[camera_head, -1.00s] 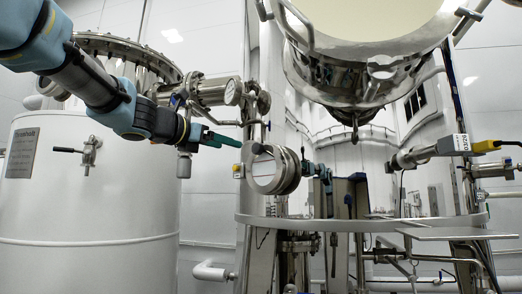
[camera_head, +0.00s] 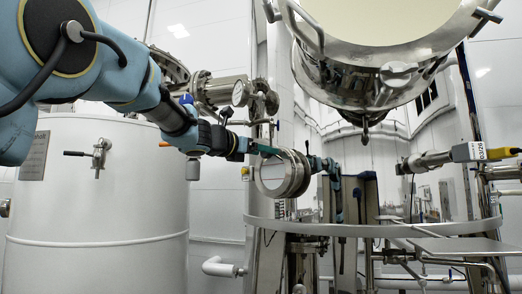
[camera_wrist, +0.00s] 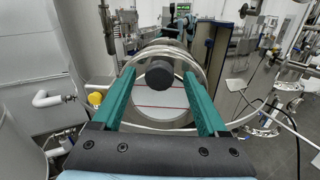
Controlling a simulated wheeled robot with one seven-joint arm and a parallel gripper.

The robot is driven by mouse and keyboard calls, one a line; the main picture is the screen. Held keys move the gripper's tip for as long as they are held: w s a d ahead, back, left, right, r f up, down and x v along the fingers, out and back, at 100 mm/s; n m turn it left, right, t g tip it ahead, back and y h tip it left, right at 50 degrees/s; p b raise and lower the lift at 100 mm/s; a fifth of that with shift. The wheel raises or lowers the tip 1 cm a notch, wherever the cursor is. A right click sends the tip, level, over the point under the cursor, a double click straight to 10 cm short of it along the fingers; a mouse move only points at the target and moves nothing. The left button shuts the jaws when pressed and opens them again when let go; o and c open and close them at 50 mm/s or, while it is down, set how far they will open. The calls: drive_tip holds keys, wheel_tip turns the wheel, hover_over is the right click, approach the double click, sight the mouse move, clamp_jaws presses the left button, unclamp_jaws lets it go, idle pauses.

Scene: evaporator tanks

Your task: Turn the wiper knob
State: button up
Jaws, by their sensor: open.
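The wiper knob (camera_wrist: 160,74) is a dark grey round knob at the front of a round steel-rimmed sight glass (camera_wrist: 158,112), whose pale face carries red lines. In the wrist view, the teal fingers of my gripper (camera_wrist: 158,72) are spread wide, one on each side of the knob, with gaps between. I cannot tell how far the fingertips are from it in depth. In the head view, the sight glass (camera_head: 283,175) hangs at centre and my gripper (camera_head: 283,152) reaches its top from the left. The knob cannot be made out there.
A large white tank (camera_head: 95,215) stands at left. Pipes with a gauge (camera_head: 240,94) are behind my arm. A round steel ledge (camera_head: 400,230) runs below the sight glass, and a big steel vessel (camera_head: 370,65) hangs above right. A yellow cap (camera_wrist: 95,98) shows at left.

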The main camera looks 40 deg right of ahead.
drive_tip(key=shift+c, duration=0.2)
clamp_jaws()
idle(0.4)
